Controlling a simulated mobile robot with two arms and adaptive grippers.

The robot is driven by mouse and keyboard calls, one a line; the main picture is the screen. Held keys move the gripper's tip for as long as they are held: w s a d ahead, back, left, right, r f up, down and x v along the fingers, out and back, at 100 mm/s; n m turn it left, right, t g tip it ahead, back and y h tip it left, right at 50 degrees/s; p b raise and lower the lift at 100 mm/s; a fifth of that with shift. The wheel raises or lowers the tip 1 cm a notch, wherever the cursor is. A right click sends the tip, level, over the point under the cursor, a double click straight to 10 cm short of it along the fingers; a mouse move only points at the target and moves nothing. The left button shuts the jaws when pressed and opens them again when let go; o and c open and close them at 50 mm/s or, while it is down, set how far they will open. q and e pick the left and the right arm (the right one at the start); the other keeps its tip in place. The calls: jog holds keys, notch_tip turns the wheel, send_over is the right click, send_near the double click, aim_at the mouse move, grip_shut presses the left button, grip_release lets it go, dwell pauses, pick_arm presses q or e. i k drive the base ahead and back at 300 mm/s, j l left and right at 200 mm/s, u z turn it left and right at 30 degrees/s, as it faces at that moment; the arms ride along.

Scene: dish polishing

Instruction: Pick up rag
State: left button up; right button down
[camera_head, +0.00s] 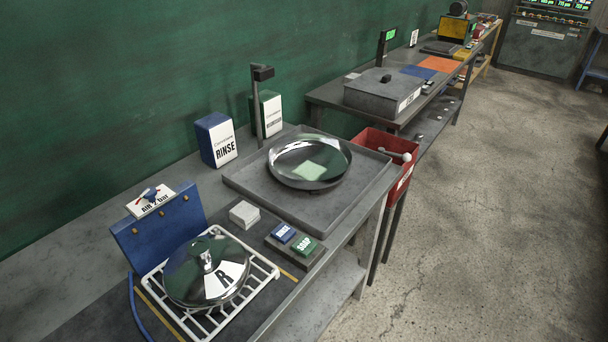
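A pale green square (309,171) shows in the shiny round metal dish (284,178); it looks like a flat cloth, but I cannot tell for sure that it is the rag. The dish sits on a grey tray (248,187) on the near bench. A small off-white folded-looking block (244,213) lies on the bench to the left of the tray's front corner, and it could also be a cloth. Neither of my grippers is in view.
A shiny lid marked R (203,284) lies on a white wire rack (258,288) at the front left. Blue and green pads (304,245), a blue RINSE box (216,139), a post (258,120) and a red bin (372,140) stand near the tray. Floor at right is clear.

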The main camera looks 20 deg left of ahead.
aim_at(245, 215)
jog(key=i+l+u, duration=0.15)
jog(key=l, duration=0.15)
jog(key=i+l+u, duration=0.2)
jog(key=l+u, duration=0.15)
jog(key=l, duration=0.3)
jog(key=i+l+u, duration=0.2)
jog(key=l, duration=0.15)
jog(key=k, duration=0.1)
